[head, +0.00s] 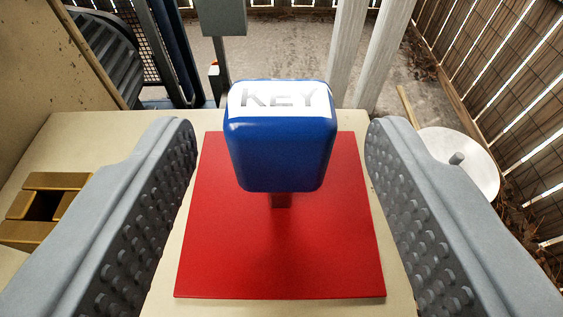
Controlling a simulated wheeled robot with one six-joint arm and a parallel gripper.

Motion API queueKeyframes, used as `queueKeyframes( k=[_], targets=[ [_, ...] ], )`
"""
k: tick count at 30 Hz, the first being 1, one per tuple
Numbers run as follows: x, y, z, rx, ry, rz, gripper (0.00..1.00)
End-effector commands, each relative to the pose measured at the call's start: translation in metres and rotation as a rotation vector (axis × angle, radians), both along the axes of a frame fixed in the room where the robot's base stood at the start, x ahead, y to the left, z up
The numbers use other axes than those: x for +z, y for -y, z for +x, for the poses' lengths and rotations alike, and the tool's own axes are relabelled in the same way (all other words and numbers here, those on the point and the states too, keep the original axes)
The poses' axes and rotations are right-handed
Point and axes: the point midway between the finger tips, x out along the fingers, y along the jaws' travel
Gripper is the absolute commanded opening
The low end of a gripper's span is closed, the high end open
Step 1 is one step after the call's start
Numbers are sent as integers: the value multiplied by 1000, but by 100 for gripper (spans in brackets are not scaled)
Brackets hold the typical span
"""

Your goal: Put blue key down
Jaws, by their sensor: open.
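The blue key (280,155) stands upright in the middle of the view, with a white top label reading KEY. A short dark reddish stem shows under its blue head, over a red square mat (225,255). The stem's lower end seems to meet the mat, but contact is hard to make out. My gripper (281,165) is open, with one grey studded finger on each side of the key. Clear gaps show between both fingers and the key.
The mat lies on a cream table (100,140). A yellow-brown block frame (45,205) lies at left. A white round disc (458,160) is at right, beyond the table. Posts and a grey box (222,17) stand behind. A slatted wooden wall (500,70) runs along the right.

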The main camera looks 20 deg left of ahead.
Motion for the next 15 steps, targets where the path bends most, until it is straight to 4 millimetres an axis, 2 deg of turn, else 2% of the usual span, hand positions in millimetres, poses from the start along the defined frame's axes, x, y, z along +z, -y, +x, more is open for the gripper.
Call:
queueKeyframes(
  k=[1, 6, 15],
  targets=[
    [4, 5, -10, -3, 1, 0, 54],
    [13, 14, -38, -3, 1, 0, 54],
    [21, 23, -62, -1, 1, 0, 54]
  ],
)
